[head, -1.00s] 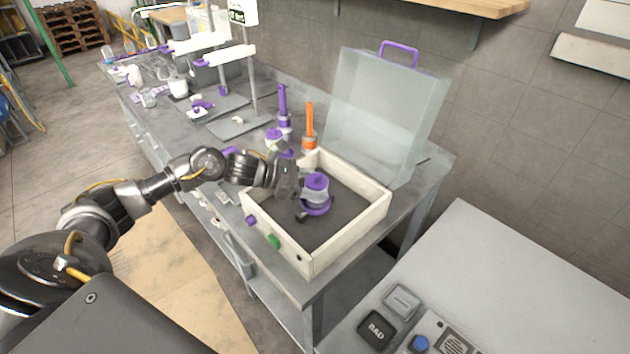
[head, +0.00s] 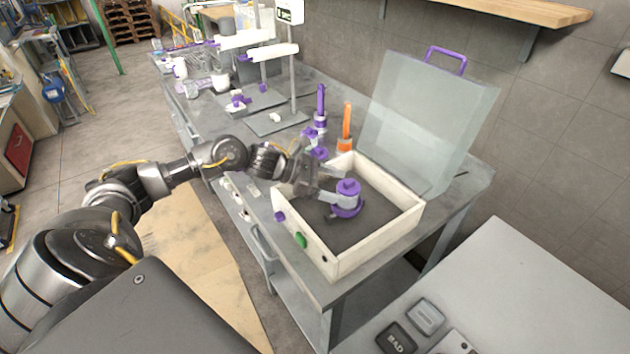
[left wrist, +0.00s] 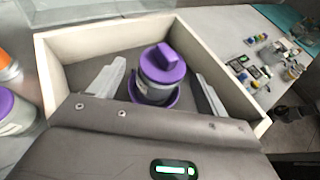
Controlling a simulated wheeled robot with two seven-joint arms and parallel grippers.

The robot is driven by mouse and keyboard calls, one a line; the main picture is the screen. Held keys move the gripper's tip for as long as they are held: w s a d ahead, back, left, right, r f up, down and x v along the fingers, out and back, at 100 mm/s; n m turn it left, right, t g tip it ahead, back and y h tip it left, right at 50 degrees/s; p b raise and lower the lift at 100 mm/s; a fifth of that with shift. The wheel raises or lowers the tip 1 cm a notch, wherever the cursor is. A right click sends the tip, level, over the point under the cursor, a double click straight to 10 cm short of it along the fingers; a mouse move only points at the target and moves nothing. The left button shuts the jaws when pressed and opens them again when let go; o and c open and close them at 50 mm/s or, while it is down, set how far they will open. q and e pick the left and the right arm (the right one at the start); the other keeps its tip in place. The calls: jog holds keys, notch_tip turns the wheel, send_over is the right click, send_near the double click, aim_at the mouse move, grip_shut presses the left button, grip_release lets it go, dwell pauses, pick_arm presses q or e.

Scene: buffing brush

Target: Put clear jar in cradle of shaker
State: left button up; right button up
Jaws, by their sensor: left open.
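The clear jar with a purple lid (head: 347,188) stands upright in the purple ring-shaped cradle (head: 346,212) of the shaker, a cream open-topped box (head: 374,241) with a dark floor. In the left wrist view the jar (left wrist: 157,85) sits within the cradle ring (left wrist: 174,101). My left gripper (head: 326,192) reaches in from the left over the box wall. In the left wrist view its fingers (left wrist: 159,76) are spread on either side of the jar, with gaps between. The jar's lower part is partly hidden by the ring. My right gripper is not in view.
A clear raised lid (head: 425,120) with a purple handle stands behind the box. Purple (head: 320,105) and orange (head: 346,125) upright tools stand behind the box to the left. Lab stands (head: 290,80) fill the far bench. A pale table (head: 510,285) is at the right front.

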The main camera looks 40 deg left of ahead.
pick_arm(q)
jog(key=b+v, duration=0.2)
jog(key=v, duration=0.6)
jog(key=shift+s+a+r+b, duration=0.15)
jog(key=shift+s+a+b, duration=0.1)
jog(key=shift+b, duration=0.15)
jog(key=shift+r, duration=0.1)
